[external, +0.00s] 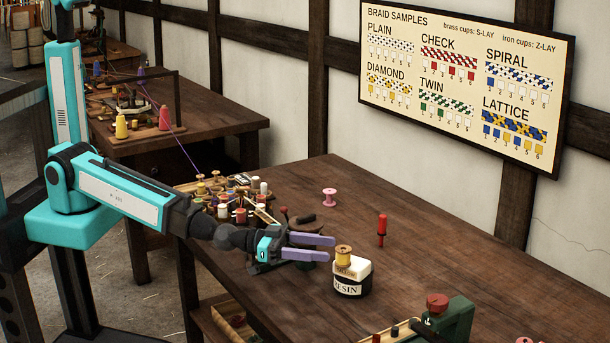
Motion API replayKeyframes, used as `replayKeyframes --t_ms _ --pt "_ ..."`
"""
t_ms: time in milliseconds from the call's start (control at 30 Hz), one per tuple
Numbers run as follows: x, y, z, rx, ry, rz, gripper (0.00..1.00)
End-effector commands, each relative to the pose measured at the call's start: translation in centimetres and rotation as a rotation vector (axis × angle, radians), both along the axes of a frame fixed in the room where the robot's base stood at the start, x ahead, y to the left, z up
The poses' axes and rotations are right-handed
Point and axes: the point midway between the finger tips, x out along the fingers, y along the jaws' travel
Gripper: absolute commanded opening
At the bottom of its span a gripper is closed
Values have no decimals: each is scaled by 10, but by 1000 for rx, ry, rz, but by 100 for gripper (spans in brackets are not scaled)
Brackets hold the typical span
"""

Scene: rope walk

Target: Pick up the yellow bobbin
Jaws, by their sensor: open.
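The yellow bobbin (343,257) stands upright on the cream lid of the black resin jar (349,289), on the wooden table in the external view. My gripper (332,248) is open, with its two purple fingers level and pointing right. The fingertips are just left of the bobbin in the picture, near its height. I cannot tell from this one view whether the fingers line up with the bobbin in depth. Nothing shows between the fingers.
A pink bobbin (329,197) and a red-handled tool (382,230) stand behind the jar. Many small bobbins (240,215) crowd the table's left end, behind my arm. A green device (448,318) with a red knob stands at the front right. The table's right side is mostly clear.

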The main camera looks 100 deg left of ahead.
Motion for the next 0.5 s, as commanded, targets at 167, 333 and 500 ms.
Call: replayKeyframes --t_ms 167,333,500 --pt "17 0 0 0 0 0 54" --pt "31 0 0 1 0 0 54" --pt "43 0 0 1 0 0 54"
